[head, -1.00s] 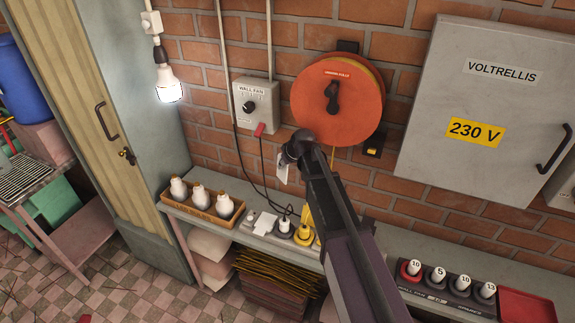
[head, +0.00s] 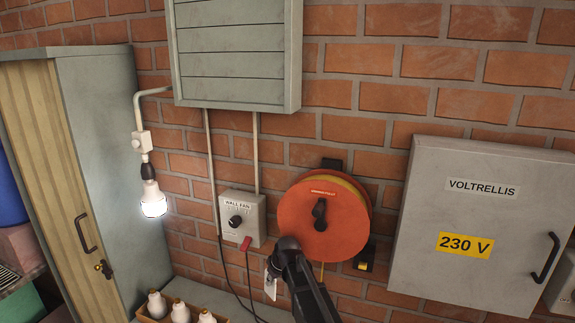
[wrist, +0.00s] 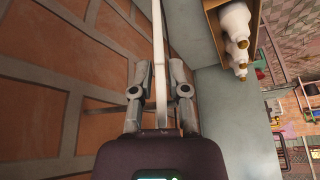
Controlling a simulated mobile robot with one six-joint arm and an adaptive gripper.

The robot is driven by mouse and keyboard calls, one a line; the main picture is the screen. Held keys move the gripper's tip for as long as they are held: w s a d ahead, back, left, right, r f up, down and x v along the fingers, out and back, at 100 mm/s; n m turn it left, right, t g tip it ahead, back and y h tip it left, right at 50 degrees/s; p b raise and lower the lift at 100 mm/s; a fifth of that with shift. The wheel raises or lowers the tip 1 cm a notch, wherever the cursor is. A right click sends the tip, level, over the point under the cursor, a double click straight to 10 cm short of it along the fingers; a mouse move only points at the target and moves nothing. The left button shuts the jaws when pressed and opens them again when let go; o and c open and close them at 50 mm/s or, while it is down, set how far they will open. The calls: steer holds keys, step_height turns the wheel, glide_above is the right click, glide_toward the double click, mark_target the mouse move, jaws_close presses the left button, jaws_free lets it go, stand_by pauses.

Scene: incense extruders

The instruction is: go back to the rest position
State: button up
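My gripper (wrist: 160,72) shows in the wrist view with its two fingers apart. A long thin pale strip (wrist: 159,30) runs between them. I cannot tell whether the fingers touch the strip or whether it lies behind them. In the head view my dark arm comes up from the bottom edge, and its end (head: 285,245) is in front of the brick wall, just left of and below the orange reel (head: 300,222). The fingers are hard to make out there.
The wall fan box (head: 242,218) with dark cables is left of my gripper. The grey 230 V cabinet (head: 400,275) is at right, a slatted vent (head: 235,55) above. A lit bulb (head: 152,195) hangs by the tall locker (head: 110,130). White bottles (head: 157,305) stand below.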

steer(key=w+a+r+t, duration=0.1)
steer(key=w+a+r, duration=0.1)
steer(key=w+r, duration=0.2)
steer(key=s+d+m+g+h, duration=0.1)
steer(key=s+d+m, duration=0.3)
steer(key=s+d, duration=0.8)
steer(key=s+d+f+m+g+h, duration=0.1)
steer(key=s+d+m+g+h, duration=0.1)
steer(key=s+d, duration=1)
steer(key=shift+s+d+f+m+g, duration=0.25)
steer(key=shift+s+m+g, duration=0.65)
steer(key=shift+s, duration=2.4)
